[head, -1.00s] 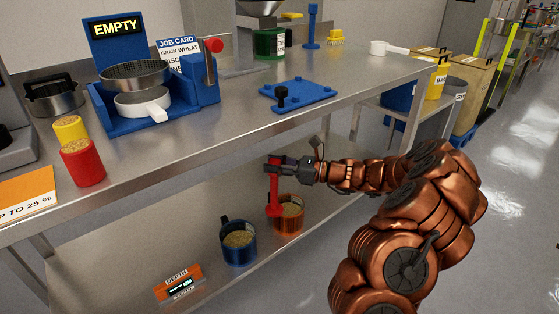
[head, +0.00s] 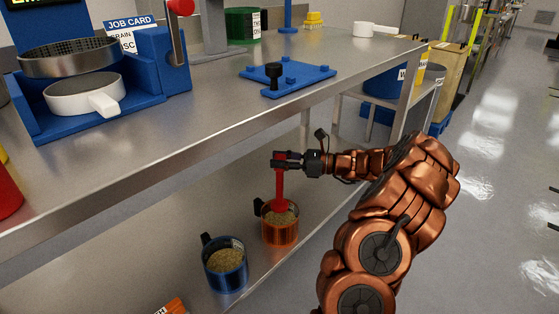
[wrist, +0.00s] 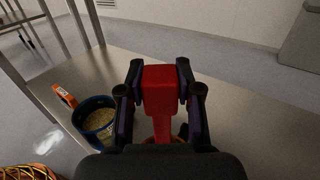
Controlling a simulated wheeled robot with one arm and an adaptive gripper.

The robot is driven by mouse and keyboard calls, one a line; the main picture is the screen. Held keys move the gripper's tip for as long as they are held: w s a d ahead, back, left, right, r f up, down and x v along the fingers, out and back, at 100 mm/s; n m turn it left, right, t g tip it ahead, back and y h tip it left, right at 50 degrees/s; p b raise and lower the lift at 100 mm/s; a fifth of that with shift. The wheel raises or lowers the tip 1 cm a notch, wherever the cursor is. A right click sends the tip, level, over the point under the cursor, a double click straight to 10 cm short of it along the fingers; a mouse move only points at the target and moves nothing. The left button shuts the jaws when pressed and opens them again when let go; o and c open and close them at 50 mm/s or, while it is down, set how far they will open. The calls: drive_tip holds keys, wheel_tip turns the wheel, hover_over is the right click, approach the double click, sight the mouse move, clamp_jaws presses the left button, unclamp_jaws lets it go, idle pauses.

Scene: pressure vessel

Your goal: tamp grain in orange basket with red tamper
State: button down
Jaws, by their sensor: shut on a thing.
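The orange basket (head: 280,230) stands on the lower shelf and holds tan grain (head: 283,218). My gripper (head: 280,161) is shut on the upper end of the red tamper (head: 279,188), above the basket. The tamper hangs about upright, with its lower end at the basket's mouth; I cannot tell whether it touches the grain. In the wrist view the tamper's red top (wrist: 160,80) sits between the two fingers, and the basket is mostly hidden behind tamper and gripper.
A blue basket (head: 225,280) with grain stands left of the orange one, also in the wrist view (wrist: 95,117). The upper bench (head: 230,120) overhangs the shelf, with a blue plate (head: 287,76) on it. A leg (head: 405,100) stands at the right.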

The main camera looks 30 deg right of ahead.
sight(281, 173)
drive_tip(key=shift+f+b, duration=1.85)
drive_tip(key=shift+b, duration=0.15)
drive_tip(key=shift+f+p, duration=0.35)
drive_tip(key=shift+f, duration=0.5)
drive_tip(key=shift+f, duration=1.25)
drive_tip(key=shift+r+p, duration=1.4)
drive_tip(key=shift+r, duration=0.1)
drive_tip(key=shift+f, duration=0.25)
